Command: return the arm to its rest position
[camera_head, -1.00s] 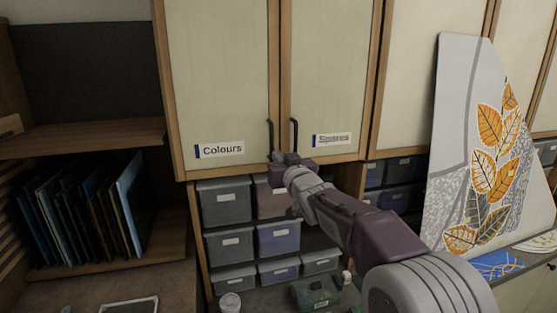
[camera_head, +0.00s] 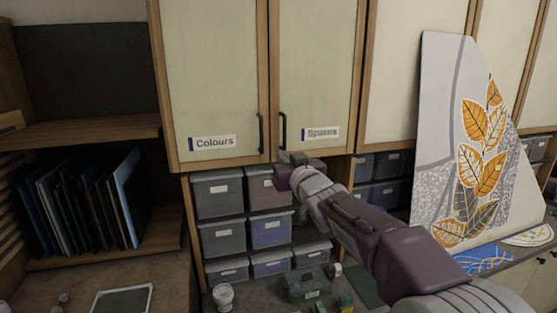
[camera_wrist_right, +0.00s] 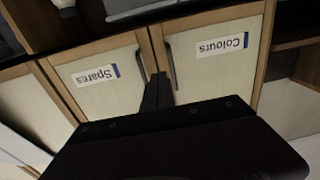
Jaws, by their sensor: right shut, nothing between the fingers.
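My right gripper (camera_head: 292,158) is shut and empty. In the head view it shows just below and slightly right of the two cupboard handles, overlapping the cupboard's lower edge. In the wrist view its dark fingers (camera_wrist_right: 155,92) stand in front of the doors, which appear upside down. The Colours door (camera_head: 212,75) and the Spares door (camera_head: 318,70) are both closed. My left gripper is not in view.
Grey storage boxes (camera_head: 222,238) fill shelves under the cupboard. A green container (camera_head: 305,284) and a white jar (camera_head: 223,297) stand on the worktop below my right arm. A leaf-painted panel (camera_head: 455,150) leans at the right. Dark upright sheets (camera_head: 90,205) fill the left shelf.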

